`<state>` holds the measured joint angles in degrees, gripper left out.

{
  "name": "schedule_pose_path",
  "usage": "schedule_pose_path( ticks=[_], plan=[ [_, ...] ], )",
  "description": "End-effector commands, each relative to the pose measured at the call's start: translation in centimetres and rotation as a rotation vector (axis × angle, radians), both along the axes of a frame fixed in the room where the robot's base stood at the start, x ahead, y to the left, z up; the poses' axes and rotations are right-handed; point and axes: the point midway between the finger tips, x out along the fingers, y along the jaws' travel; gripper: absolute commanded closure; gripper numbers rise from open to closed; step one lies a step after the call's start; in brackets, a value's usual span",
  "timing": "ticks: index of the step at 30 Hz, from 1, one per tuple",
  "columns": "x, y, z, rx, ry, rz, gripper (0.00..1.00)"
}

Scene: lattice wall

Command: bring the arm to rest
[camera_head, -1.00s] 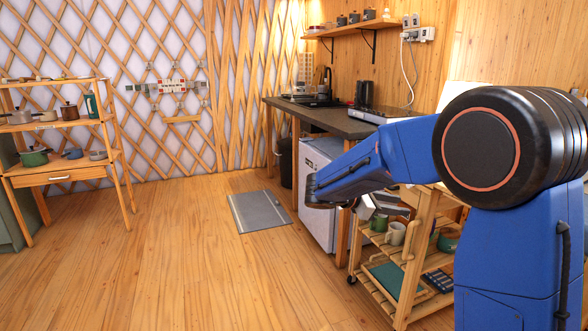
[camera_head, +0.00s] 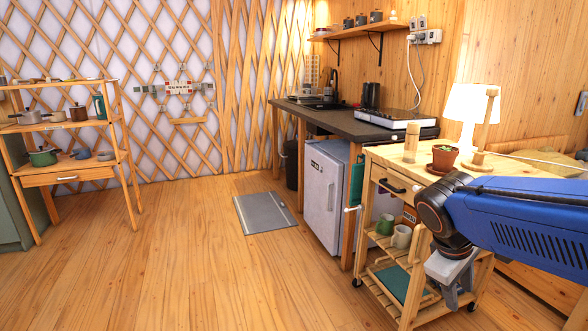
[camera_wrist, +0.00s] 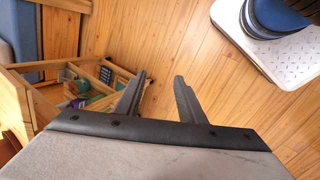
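My blue arm (camera_head: 535,220) reaches in from the right edge of the head view, with its dark wrist joint in front of the wooden trolley. My gripper (camera_wrist: 160,80) shows in the wrist view with its two dark fingers apart and nothing between them; bare floor lies beyond the gap. In the head view the grey gripper body (camera_head: 452,268) hangs below the wrist, beside the trolley's lower shelves, and its fingertips are hard to make out. I cannot tell whether it touches the trolley.
The wooden trolley (camera_head: 405,158) carries a plant pot (camera_head: 444,157) and a lamp (camera_head: 468,105) stands behind. A counter (camera_head: 345,123) and a small fridge (camera_head: 323,195) are beyond it. A shelf rack (camera_head: 70,175) stands left. My base shows in the wrist view.

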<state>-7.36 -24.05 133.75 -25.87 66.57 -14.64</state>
Motion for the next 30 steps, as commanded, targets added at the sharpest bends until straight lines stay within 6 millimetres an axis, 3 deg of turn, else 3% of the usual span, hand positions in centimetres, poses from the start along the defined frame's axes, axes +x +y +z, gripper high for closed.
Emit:
schedule_pose_path(
  ticks=[6, 15, 30],
  plan=[
    [-4.6, 2.0, -1.2, 0.203, -0.144, -0.169, 0.64],
    [-8.7, 5.1, -2.5, 0.453, -0.311, -0.378, 0.64],
    [-9.7, 6.1, -2.8, 0.534, -0.360, -0.445, 0.64]
  ],
)
